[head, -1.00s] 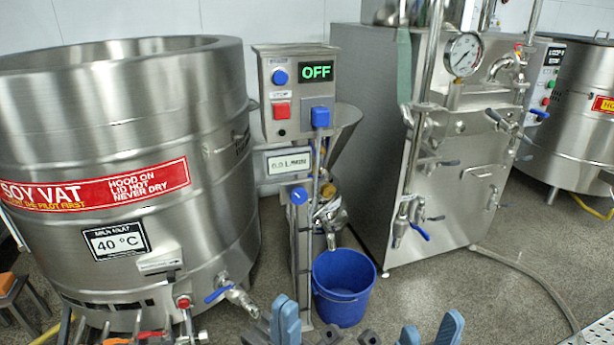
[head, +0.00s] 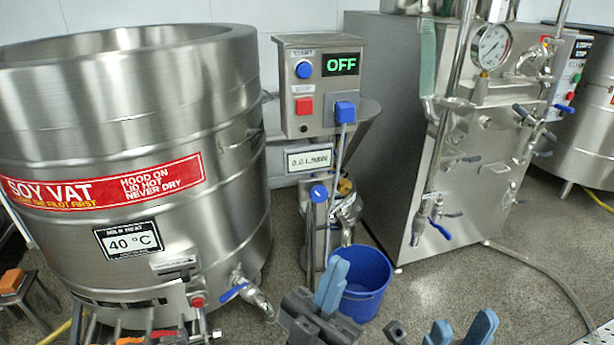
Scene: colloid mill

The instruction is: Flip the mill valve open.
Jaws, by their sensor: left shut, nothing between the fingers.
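The mill stands in the middle of the head view, with a grey control box (head: 318,128) whose display (head: 341,64) reads OFF in green. Below it, a slim post carries a round blue knob (head: 319,193), and a steel spout and fittings (head: 346,212) sit behind it above a blue bucket (head: 372,275). I cannot tell for sure which part is the mill valve. My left gripper (head: 333,285) is shut and empty, low in front of the bucket and apart from the knob. My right gripper (head: 462,332) is open and empty at the bottom edge, right of the bucket.
A large steel soy vat (head: 130,225) fills the left, with a blue-handled tap (head: 234,292) near its base. A steel machine with a pressure gauge (head: 491,47) and several blue-handled valves stands at the right. A hose (head: 545,270) lies on the open floor there.

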